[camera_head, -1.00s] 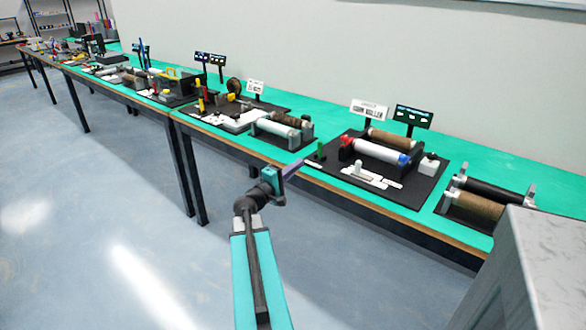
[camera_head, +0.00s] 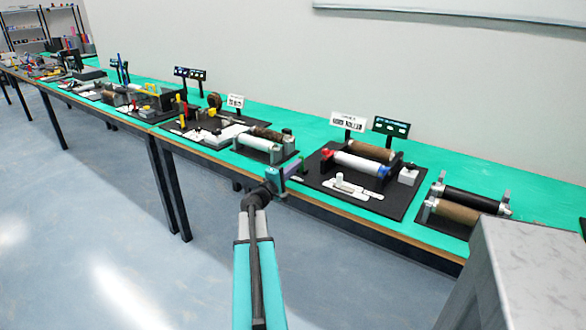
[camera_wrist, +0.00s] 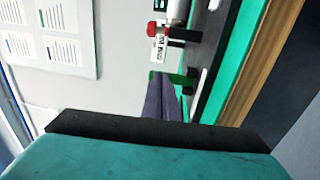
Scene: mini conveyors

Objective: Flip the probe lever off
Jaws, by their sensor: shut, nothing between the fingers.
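A small upright green lever (camera_head: 303,167) stands at the left front of a black roller station; I cannot read a label naming it the probe lever. My gripper (camera_head: 292,170), with purple fingers, is just left of it at the table's front edge. In the wrist view the closed fingers (camera_wrist: 163,103) point at the green lever (camera_wrist: 172,77), which overlaps their tips; I cannot tell whether they touch. Nothing shows between the fingers.
The black station board (camera_head: 398,204) holds a white roller (camera_head: 355,161) with red and blue ends. A white sign (camera_head: 348,123) and dark display (camera_head: 391,127) stand behind. Another roller station (camera_head: 262,147) lies left. A grey block (camera_head: 535,270) fills the lower right.

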